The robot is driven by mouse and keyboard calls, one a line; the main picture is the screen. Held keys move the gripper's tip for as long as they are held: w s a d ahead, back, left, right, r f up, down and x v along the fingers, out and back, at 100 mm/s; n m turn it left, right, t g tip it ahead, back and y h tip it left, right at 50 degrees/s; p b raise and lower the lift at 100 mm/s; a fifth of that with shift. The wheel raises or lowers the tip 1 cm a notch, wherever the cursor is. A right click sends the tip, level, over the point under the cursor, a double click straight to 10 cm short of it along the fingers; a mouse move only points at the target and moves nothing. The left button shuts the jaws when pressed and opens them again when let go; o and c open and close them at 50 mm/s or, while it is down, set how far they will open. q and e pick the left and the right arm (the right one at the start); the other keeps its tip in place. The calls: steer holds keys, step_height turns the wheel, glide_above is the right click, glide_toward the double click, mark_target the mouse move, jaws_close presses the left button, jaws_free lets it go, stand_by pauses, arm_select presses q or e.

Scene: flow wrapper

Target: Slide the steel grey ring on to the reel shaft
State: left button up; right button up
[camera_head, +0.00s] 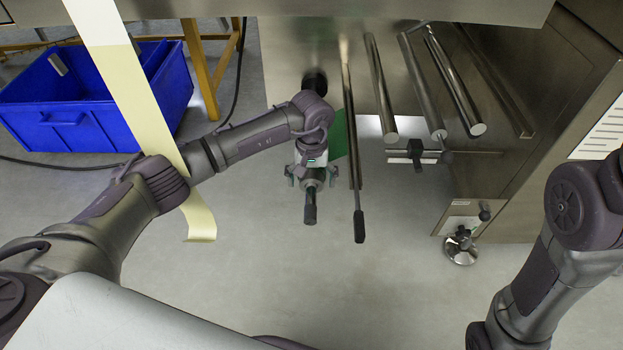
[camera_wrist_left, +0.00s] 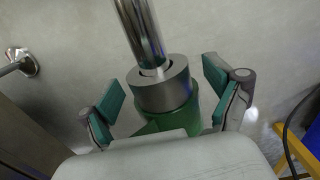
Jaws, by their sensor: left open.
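The steel grey ring (camera_wrist_left: 165,88) shows in the left wrist view, around the lower end of a shiny round shaft (camera_wrist_left: 139,30). The shaft enters the ring's hole, with a dark gap visible at the rim. A green part (camera_wrist_left: 178,118) lies directly against the ring on the near side. My left gripper (camera_wrist_left: 161,76) is open, with one teal-padded finger on each side of the ring, apart from it. In the head view my left gripper (camera_head: 312,176) hangs below the machine's edge; the ring is not discernible there. My right arm shows at the right, its gripper out of view.
A long thin rod with a black handle (camera_head: 359,226) hangs close right of my left gripper. Several steel rollers (camera_head: 380,90) stick out from the machine further right. A blue crate (camera_head: 90,100) stands at the left, with a pale film strip (camera_head: 120,75) before it. Open floor lies below.

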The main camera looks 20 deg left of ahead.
arm_select(q)
step_height(320, 180, up, 12)
stand_by(0.6)
stand_by(0.5)
